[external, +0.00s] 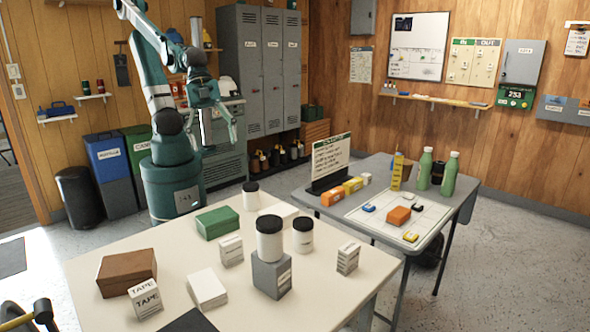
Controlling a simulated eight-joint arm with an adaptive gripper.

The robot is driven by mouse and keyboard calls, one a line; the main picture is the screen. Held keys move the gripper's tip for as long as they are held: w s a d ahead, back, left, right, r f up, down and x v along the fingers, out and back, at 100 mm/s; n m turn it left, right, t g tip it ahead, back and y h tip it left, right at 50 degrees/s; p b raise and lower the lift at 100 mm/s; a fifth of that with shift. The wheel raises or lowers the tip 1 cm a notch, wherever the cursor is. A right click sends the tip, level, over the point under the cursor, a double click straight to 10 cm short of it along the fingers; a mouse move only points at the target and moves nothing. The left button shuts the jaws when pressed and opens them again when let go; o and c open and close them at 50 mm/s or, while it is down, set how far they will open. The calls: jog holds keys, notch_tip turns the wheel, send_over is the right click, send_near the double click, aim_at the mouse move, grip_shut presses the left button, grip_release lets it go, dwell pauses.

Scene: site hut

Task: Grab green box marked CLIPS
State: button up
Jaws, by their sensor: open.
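A green box (217,222) lies on the near white table, toward its far left side. No CLIPS marking can be read on it from this view. My gripper (220,141) hangs in the air beyond the table, above and behind the green box. Its fingers point down and are apart, with nothing between them.
A grey table (468,190) stands behind.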

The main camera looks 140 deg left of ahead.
jog(key=w+d+f+m+g+h, duration=0.1)
jog(key=w+d+f+m+g, duration=0.2)
jog(key=f+m, duration=0.45)
jog(key=m+g+h, duration=0.2)
jog(key=m, duration=0.4)
send_near(218, 214)
jog(key=shift+w+x, duration=0.2)
jog(key=shift+x, duration=0.9)
jog(key=shift+d+f+m+g+h, duration=0.1)
jog(key=shift+f+m+g+h, duration=0.05)
jog(key=shift+f+m, duration=0.2)
jog(key=shift+d+f+m+g+h, duration=0.15)
jog(key=shift+f+m, duration=0.05)
jog(key=shift+f, duration=0.25)
jog(key=shift+f, duration=0.1)
jog(key=shift+b+x, duration=0.5)
jog(key=shift+x, duration=0.7)
jog(key=shift+b+x, duration=0.95)
jog(key=shift+x, duration=1.65)
jog(key=shift+w, duration=0.15)
jog(key=c, duration=1.2)
